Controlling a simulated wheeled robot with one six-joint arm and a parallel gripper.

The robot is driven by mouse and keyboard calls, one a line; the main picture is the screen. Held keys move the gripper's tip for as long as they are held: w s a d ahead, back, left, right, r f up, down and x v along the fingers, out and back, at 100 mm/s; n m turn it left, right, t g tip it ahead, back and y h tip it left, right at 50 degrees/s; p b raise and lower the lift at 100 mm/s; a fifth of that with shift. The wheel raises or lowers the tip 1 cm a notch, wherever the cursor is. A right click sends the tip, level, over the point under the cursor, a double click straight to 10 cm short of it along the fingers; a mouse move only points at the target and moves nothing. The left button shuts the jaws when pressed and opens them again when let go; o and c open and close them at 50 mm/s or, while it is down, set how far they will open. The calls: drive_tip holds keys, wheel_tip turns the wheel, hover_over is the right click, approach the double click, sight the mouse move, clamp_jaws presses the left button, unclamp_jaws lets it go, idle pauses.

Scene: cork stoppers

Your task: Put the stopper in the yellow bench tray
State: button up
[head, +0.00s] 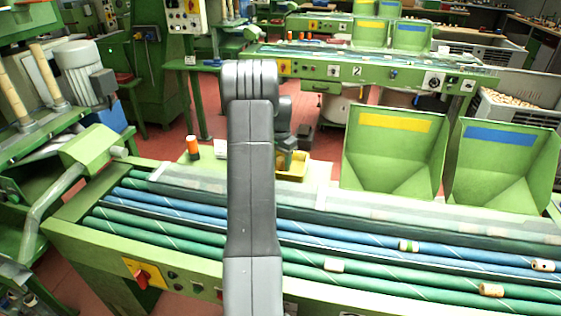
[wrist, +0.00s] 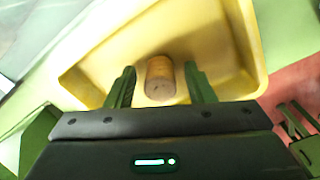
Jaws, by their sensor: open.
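The yellow bench tray (wrist: 225,45) fills the upper part of the wrist view. A brown cork stopper (wrist: 160,82) is inside its outline, apparently on the tray floor. My gripper (wrist: 160,72) is over the tray with its two green fingers open, one on each side of the stopper, with a visible gap on both sides. In the head view the tray (head: 295,170) shows beside my arm at the back of the bench, partly hidden by the arm and gripper. The stopper cannot be made out there.
Two green bins, with a yellow label (head: 393,160) and a blue label (head: 500,170), stand behind the rollers. An orange-topped post (head: 193,147) is left of my arm.

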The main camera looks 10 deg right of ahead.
drive_tip(key=shift+r, duration=0.1)
wheel_tip(320, 180, up, 12)
drive_tip(key=shift+b, duration=0.45)
